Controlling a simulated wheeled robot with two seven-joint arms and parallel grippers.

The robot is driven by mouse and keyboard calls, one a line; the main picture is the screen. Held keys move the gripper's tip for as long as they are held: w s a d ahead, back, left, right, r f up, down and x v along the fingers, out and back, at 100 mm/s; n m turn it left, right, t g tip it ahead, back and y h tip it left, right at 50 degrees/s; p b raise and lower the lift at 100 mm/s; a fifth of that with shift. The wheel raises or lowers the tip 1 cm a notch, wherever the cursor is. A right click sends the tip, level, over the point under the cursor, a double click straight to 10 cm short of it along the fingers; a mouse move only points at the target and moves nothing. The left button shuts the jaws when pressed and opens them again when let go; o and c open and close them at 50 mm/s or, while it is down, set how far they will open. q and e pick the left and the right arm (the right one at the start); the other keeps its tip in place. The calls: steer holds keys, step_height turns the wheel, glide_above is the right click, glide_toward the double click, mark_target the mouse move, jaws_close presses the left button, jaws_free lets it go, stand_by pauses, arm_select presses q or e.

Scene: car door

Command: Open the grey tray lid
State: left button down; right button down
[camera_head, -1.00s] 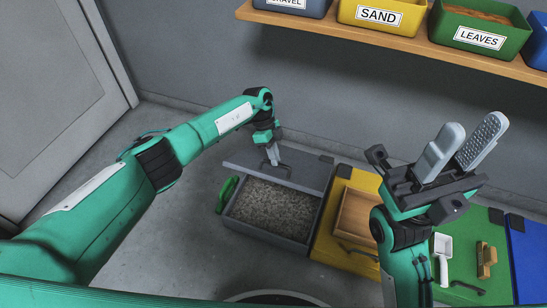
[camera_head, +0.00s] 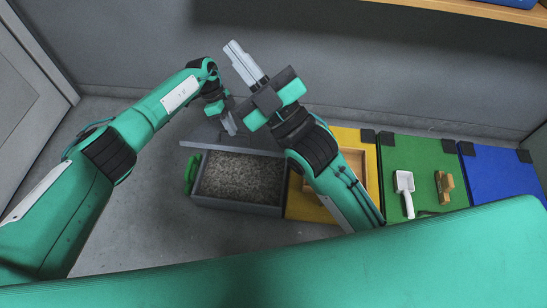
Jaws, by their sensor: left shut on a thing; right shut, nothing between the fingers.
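The grey tray (camera_head: 240,209), full of gravel (camera_head: 238,178), is on the floor left of centre, with its inside showing. Its grey lid (camera_head: 225,147) is raised at the tray's far side and seen nearly edge-on. My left gripper (camera_head: 232,129) reaches down at the lid and is shut on its handle, which is mostly hidden here. My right gripper (camera_head: 229,44) is shut and empty, raised above and beyond the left gripper, with its fingers pointing up and left.
To the right stand a yellow tray (camera_head: 305,209) with a wooden box, partly behind my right arm, a green lid (camera_head: 425,165) with a white scoop (camera_head: 404,190) and a brush (camera_head: 444,186), and a blue lid (camera_head: 495,178). A shelf (camera_head: 500,10) crosses the top right.

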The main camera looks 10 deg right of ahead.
arm_select(q)
steer(key=shift+w+f, duration=0.1)
steer(key=shift+f, duration=0.1)
arm_select(e)
steer(key=w+a+f+n+g+h, duration=0.2)
steer(key=f+n+g, duration=0.1)
steer(key=f, duration=0.4)
steer(key=w+a+f+n+g+h, duration=0.1)
steer(key=a+f+n+g+h, duration=0.25)
steer(key=f, duration=0.35)
steer(key=w+a+f+n+g+h, duration=0.1)
steer(key=w+a+f+n+g, duration=0.15)
steer(key=f, duration=0.55)
arm_select(q)
steer(key=shift+a, duration=0.1)
arm_select(e)
steer(key=s+d+f+n+g+h, duration=0.3)
steer(key=d+f+n+g+h, duration=0.4)
steer(key=d+f+h, duration=0.7)
steer(key=w+f+y, duration=0.3)
steer(key=w+f, duration=0.1)
steer(key=f, duration=0.3)
steer(key=shift+w+d+f, duration=0.2)
steer(key=shift+d+f, duration=0.1)
steer(key=shift+d, duration=0.05)
